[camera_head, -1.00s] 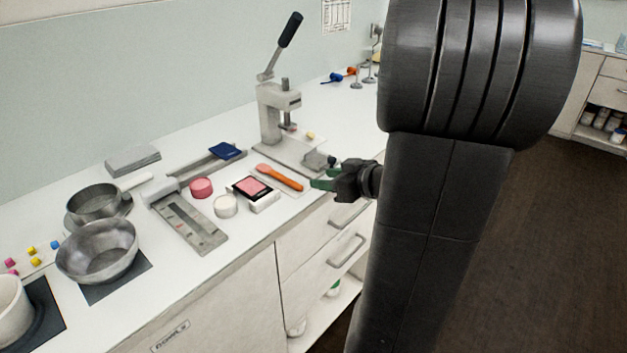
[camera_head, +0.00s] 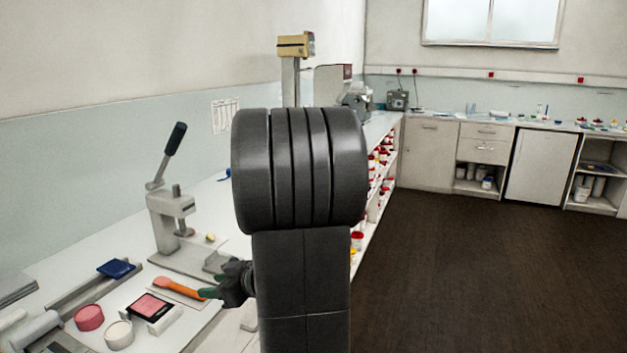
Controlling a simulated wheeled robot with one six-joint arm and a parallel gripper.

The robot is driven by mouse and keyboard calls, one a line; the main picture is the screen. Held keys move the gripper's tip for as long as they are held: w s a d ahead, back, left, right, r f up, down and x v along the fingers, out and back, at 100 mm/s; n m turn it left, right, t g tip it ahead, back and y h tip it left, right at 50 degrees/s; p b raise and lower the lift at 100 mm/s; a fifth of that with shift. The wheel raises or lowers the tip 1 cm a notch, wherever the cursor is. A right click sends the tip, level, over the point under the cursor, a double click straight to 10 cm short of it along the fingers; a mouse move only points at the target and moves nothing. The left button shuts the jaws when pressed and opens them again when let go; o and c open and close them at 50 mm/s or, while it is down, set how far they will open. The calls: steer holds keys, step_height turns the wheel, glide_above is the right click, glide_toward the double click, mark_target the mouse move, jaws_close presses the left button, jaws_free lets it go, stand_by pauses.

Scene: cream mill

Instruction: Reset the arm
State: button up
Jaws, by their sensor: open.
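My gripper (camera_head: 215,283) is partly in view beside my dark arm, at the front edge of the white counter (camera_head: 75,271). Its green-tipped jaws are open. They point left, near the handle end of an orange spatula (camera_head: 176,287). No held object shows between them. My upper arm hides what lies behind it, including part of the counter and shelves.
A lever press (camera_head: 171,215) stands behind the spatula. A pink pan in a black frame (camera_head: 151,307), a pink jar (camera_head: 89,317), a white jar (camera_head: 119,334) and a blue item (camera_head: 116,268) lie left. Dark floor (camera_head: 470,270) is open at right.

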mark_target(195, 292)
steer(key=p+x, duration=0.1)
steer(key=x, duration=0.6)
steer(key=shift+w+a, duration=0.1)
steer(key=shift+a, duration=0.2)
steer(key=shift+w+r+p, duration=0.1)
steer(key=shift+r+p, duration=0.15)
steer(key=shift+p, duration=0.4)
steer(key=shift+r+p, duration=0.25)
steer(key=shift+p, duration=0.3)
steer(key=shift+f+b, duration=0.25)
steer(key=shift+b, duration=0.05)
